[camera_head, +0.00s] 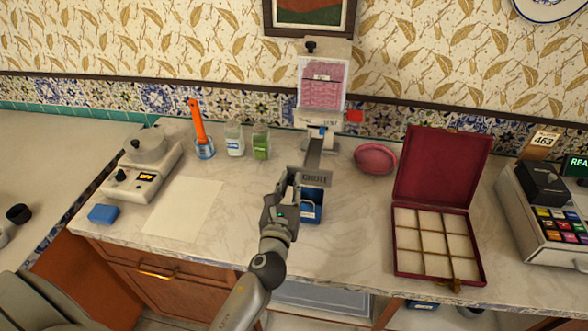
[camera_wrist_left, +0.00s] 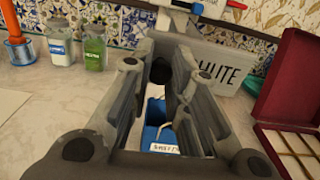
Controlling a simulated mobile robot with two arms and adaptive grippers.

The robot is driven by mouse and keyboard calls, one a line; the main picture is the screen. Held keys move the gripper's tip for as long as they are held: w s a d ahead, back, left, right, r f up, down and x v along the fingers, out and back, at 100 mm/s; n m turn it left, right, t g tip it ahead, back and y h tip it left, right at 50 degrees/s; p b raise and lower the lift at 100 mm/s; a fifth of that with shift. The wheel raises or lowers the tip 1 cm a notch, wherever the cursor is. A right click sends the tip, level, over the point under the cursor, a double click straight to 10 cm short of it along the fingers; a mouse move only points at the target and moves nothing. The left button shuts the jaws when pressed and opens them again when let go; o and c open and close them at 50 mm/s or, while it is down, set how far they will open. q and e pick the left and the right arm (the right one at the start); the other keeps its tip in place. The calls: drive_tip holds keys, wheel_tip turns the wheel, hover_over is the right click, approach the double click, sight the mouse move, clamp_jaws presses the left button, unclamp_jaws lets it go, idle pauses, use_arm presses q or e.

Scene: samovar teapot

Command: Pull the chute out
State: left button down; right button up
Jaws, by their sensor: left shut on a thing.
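The chute (camera_head: 317,178) is a grey metal piece with its name lettered on its front plate. It extends forward from the dispenser (camera_head: 321,95), which holds pink contents behind a clear front. My left gripper (camera_head: 291,180) is at the left end of the front plate. In the left wrist view the chute plate (camera_wrist_left: 222,66) lies just beyond my left fingers (camera_wrist_left: 163,72). The fingers are shut on a dark knob (camera_wrist_left: 161,70) at the plate; its joint to the plate is partly hidden. My right gripper is not in view.
A blue container (camera_head: 311,208) stands below the chute, partly behind my gripper. An open red compartment box (camera_head: 437,160) and a pink bowl (camera_head: 375,158) are to the right. Bottles (camera_head: 235,138), a scale (camera_head: 137,180) and paper (camera_head: 183,208) are left. The front counter is fairly clear.

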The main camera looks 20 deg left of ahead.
use_arm(q)
drive_tip(key=shift+s+d, duration=0.15)
drive_tip(key=shift+s, duration=0.4)
drive_tip(key=shift+f, duration=0.15)
drive_tip(key=c, duration=1.7)
unclamp_jaws()
drive_tip(key=o, duration=0.4)
drive_tip(key=shift+s, duration=0.2)
drive_tip(key=shift+c, duration=0.2)
drive_tip(key=shift+w, duration=0.1)
drive_tip(key=v, duration=1.2)
